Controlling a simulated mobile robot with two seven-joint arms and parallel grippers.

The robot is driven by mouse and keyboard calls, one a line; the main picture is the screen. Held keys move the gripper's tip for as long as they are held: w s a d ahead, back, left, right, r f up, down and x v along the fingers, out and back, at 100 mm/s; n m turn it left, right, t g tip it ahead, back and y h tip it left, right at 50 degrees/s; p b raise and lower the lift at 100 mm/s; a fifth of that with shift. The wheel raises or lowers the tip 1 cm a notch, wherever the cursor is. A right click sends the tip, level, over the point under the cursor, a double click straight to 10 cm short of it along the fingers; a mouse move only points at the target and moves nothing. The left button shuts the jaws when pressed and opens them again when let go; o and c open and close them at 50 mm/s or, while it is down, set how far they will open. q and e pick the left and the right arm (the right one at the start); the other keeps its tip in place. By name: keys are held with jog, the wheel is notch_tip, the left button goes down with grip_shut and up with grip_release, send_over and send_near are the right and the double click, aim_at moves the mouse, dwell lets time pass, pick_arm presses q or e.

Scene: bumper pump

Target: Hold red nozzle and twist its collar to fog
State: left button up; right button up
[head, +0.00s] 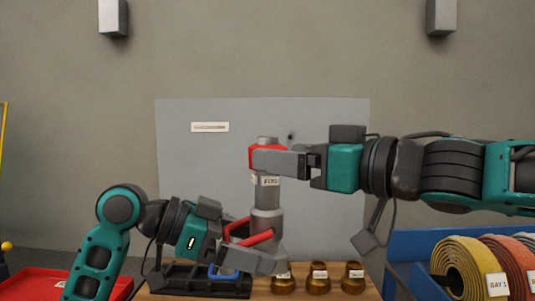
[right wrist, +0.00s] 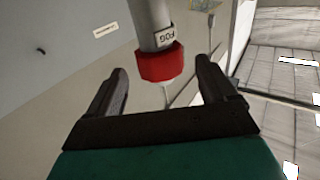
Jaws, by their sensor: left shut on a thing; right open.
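The nozzle stands upright in the middle of the head view, with a grey body (head: 267,218), a red grip handle (head: 238,228) low on its left and a red collar (head: 267,142) near the top. My left gripper (head: 265,262) is shut on the nozzle at its lower part, and its fingers hide some of it. My right gripper (head: 270,160) comes in from the right at collar height. In the right wrist view its open fingers stand on either side of the red collar (right wrist: 161,63), with visible gaps.
Several brass fittings (head: 318,281) stand on the wooden bench (head: 305,294). A black rack (head: 180,279) with a blue part (head: 222,273) is left of them. A blue bin (head: 405,240) with rolled hoses (head: 455,262) is at right, a red tray (head: 38,281) at left.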

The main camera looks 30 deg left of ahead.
jog(key=shift+w+a, duration=0.2)
jog(key=shift+a, duration=1.95)
jog(key=shift+c, duration=0.3)
jog(key=c, duration=0.9)
